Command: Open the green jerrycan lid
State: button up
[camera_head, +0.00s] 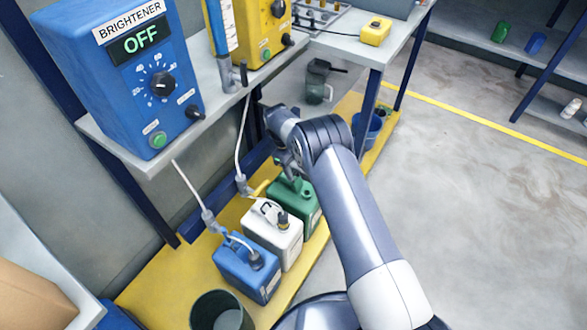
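The green jerrycan (309,216) stands on the low yellow platform, at the far end of a row of three cans. Its top is partly visible, with a dark cap-like shape near the middle; I cannot tell whether the lid is on or loose. My gripper (287,165) is at the end of my arm, just above and behind the green jerrycan's top as seen here. The arm link partly hides it, and its fingers are too small and dark to tell open from shut. I cannot tell whether it touches the can.
A white jerrycan (270,231) and a blue jerrycan (246,266) stand beside the green one; a tube runs into the blue can. A dark bucket (219,312) is in front. The blue BRIGHTENER box (120,75) sits on the shelf above. Floor at right is clear.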

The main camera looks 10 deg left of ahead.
jog(key=shift+o, duration=0.5)
jog(key=shift+s, duration=0.1)
jog(key=p+v, duration=0.1)
jog(key=v, duration=0.6)
jog(key=shift+r, duration=0.25)
